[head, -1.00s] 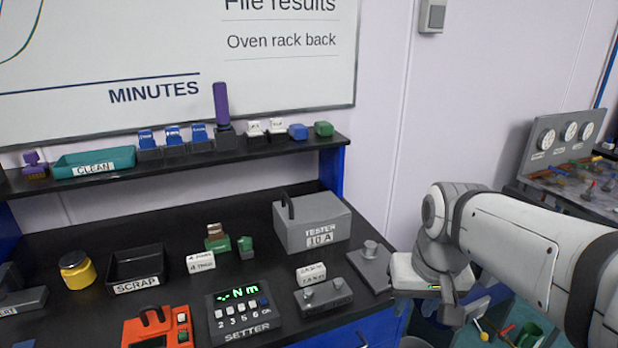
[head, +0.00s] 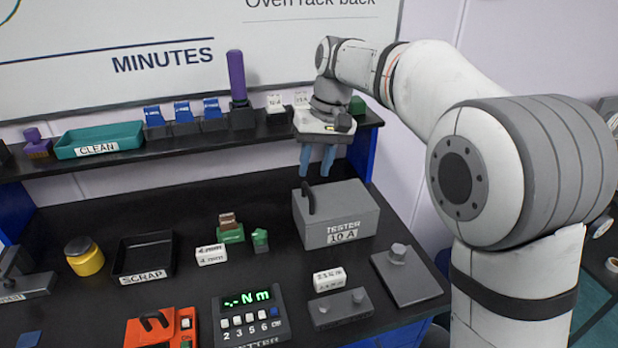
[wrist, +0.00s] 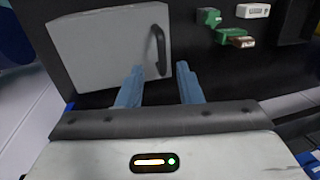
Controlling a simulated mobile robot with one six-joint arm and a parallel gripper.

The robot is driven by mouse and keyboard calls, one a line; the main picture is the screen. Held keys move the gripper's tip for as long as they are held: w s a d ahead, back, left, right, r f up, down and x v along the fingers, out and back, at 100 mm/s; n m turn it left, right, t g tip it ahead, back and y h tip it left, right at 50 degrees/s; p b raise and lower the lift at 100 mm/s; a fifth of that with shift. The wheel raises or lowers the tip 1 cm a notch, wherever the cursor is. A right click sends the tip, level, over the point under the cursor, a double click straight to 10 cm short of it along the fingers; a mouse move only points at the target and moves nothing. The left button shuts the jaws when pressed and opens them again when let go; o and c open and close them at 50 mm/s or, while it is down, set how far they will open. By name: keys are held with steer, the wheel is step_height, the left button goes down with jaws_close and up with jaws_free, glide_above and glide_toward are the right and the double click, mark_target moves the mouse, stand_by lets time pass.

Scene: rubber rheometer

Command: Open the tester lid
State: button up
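The tester (head: 335,213) is a grey box labelled "TESTER 10 A" on the black bench. Its lid looks closed. A dark upright handle (head: 308,197) stands at the left side of the lid; it also shows in the wrist view (wrist: 157,50). My gripper (head: 317,172) is above and just behind the tester, its blue fingers pointing down. In the wrist view the fingers (wrist: 160,72) are spread apart and empty, with the handle a little beyond them and between their lines. I see no contact with the handle.
A shelf (head: 110,166) runs behind the bench, close to my gripper. A plate with a knob (head: 405,272) lies right of the tester. White and green blocks, a setter (head: 250,318) and a scrap tray (head: 143,257) stand in front and left.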

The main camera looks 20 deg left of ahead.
mark_target(309, 189)
steer(key=shift+s+a+f, duration=0.1)
steer(key=shift+a+f, duration=0.05)
steer(key=shift+f, duration=0.55)
steer(key=shift+s+a+f, duration=0.1)
steer(key=shift+s+f, duration=0.05)
steer(key=shift+f, duration=0.5)
steer(key=shift+s+a+f, duration=0.1)
steer(key=shift+a+f, duration=0.05)
steer(key=shift+f, duration=0.55)
steer(key=shift+c, duration=0.4)
jaws_close()
